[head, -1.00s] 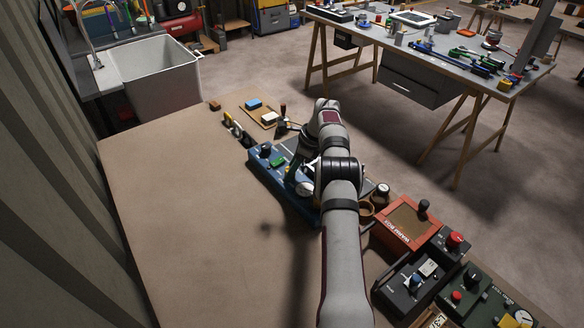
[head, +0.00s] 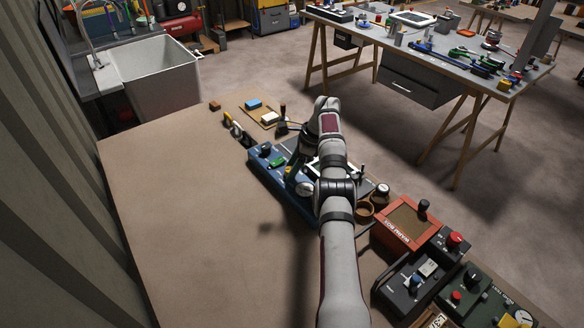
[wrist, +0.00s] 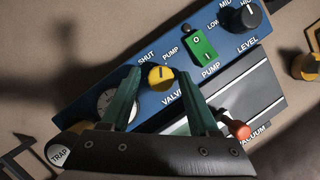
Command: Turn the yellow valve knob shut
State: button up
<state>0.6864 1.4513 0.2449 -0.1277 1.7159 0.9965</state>
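The yellow valve knob (wrist: 160,77) sits on the blue pump panel (wrist: 85,128), below the words SHUT and PUMP. A dark mark shows on the knob, but I cannot tell exactly which word it points at. My gripper (wrist: 160,72) is open, its two green fingers on either side of the knob in the wrist view, with a gap on both sides. I cannot tell whether the tips have reached the knob's height.
Near the knob are a green rocker switch (wrist: 202,45), a black level knob (wrist: 247,15), a white gauge (wrist: 107,100) and a red-tipped lever (wrist: 238,130). A red-orange box (head: 382,236) and dark control boxes stand at right. The bench's left side (head: 180,220) is clear.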

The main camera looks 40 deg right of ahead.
jog(key=shift+o, duration=0.2)
jog(key=shift+m, duration=0.7)
jog(key=a+v, duration=0.1)
jog(key=v, duration=1.5)
jog(key=s+a+r+n, duration=0.1)
jog(key=a+r+n, duration=0.2)
jog(key=a, duration=0.4)
jog(key=s+a+r+n+g, duration=0.1)
jog(key=s+a+r+n, duration=0.1)
jog(key=a, duration=0.5)
jog(key=s+a+r+n, duration=0.2)
jog(key=a+r+n, duration=0.2)
jog(key=a, duration=0.2)
jog(key=shift+a+r+g+h, duration=0.2)
jog(key=shift+a+g+h, duration=0.1)
jog(key=shift+a, duration=0.1)
jog(key=shift+d, duration=0.1)
